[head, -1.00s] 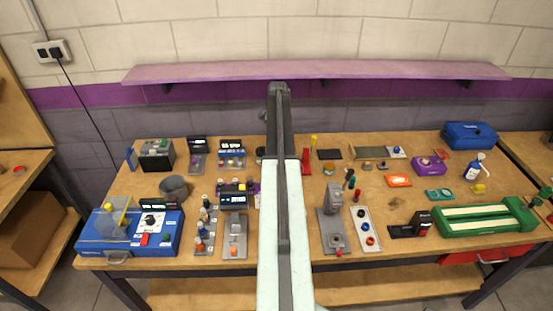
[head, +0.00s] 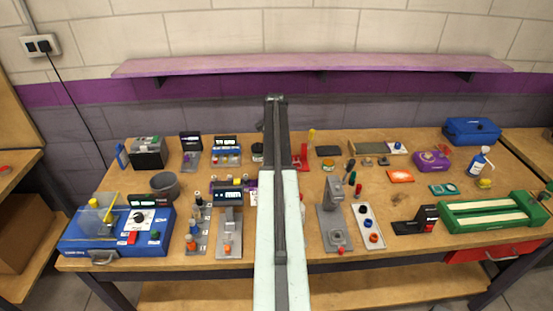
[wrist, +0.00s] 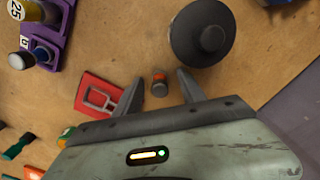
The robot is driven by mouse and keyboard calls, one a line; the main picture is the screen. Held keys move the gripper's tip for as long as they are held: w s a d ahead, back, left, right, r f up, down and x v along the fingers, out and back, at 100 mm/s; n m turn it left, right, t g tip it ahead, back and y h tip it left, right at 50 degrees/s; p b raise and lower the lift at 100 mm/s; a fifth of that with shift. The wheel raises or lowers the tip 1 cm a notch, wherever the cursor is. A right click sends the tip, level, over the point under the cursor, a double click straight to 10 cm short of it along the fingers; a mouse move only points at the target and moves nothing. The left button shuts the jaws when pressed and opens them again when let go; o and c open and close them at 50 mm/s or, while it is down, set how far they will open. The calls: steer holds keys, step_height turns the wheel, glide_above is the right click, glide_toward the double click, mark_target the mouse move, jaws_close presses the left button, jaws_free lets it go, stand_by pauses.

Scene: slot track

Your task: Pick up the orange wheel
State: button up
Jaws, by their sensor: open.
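My gripper (wrist: 159,79) is open, with one finger on each side of this piece and clear gaps between. No contact shows. In the head view my own arm covers this spot, so the piece and the fingertips are hidden there.
A dark round knobbed object (wrist: 205,33) stands close beside the right finger. A red plate with a grey frame (wrist: 97,97) lies by the left finger. A purple holder (wrist: 38,62) is further left. The bench (head: 290,140) is crowded, and a purple shelf (head: 200,66) hangs behind.

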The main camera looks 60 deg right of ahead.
steer(key=shift+r, duration=0.1)
jaws_close()
steer(key=shift+r, duration=0.1)
step_height(320, 180, up, 10)
steer(key=p, duration=1)
steer(key=shift+s, duration=0.1)
